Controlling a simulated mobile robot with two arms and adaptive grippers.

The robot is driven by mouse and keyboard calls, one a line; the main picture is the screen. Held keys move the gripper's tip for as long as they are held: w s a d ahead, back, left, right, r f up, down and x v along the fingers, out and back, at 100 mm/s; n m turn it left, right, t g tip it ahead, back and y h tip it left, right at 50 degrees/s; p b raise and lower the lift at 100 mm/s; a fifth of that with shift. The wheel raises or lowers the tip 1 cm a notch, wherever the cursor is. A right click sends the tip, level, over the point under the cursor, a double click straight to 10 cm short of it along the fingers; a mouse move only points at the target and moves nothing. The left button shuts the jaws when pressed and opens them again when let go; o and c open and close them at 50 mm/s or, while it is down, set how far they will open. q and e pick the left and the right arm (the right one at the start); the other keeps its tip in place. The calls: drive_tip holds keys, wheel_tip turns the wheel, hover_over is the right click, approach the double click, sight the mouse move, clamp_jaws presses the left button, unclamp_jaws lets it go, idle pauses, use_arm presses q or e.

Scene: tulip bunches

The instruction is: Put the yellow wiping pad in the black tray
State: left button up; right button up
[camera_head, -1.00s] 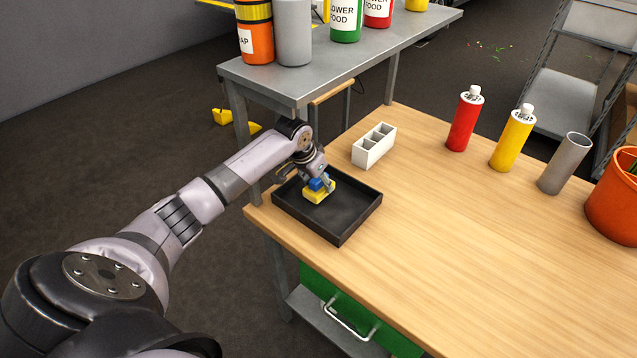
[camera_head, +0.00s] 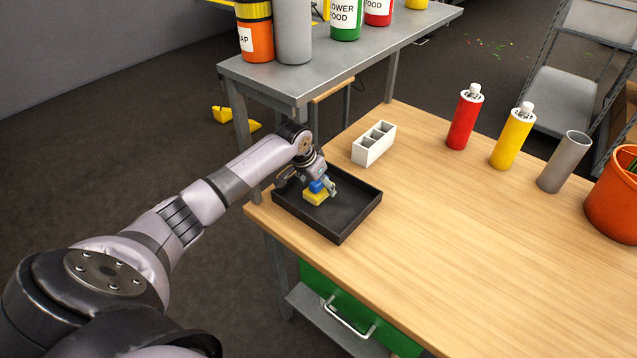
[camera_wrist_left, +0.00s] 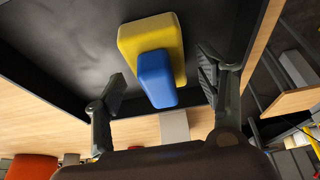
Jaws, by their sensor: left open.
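The yellow wiping pad (camera_head: 316,197) with its blue grip (camera_head: 317,186) is in the black tray (camera_head: 346,228), on the tray's floor as far as I can tell. My left gripper (camera_head: 319,183) is over the pad. In the left wrist view the pad (camera_wrist_left: 153,40) and its blue grip (camera_wrist_left: 157,79) lie between the spread fingers of my left gripper (camera_wrist_left: 160,88), with a gap on both sides. The tray (camera_wrist_left: 225,25) shows behind the pad there. My right gripper is not in view.
The tray sits at the near left corner of the wooden table (camera_head: 470,240). A white divided holder (camera_head: 373,146) stands behind it. A red bottle (camera_head: 465,118), a yellow bottle (camera_head: 512,138), a grey cylinder (camera_head: 564,163) and an orange pot (camera_head: 612,200) stand at right. The table's middle is clear.

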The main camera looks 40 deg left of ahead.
sight(312, 193)
use_arm(q)
drive_tip(key=v, duration=0.8)
drive_tip(key=shift+w, duration=0.1)
drive_tip(key=shift+f, duration=0.1)
idle(0.3)
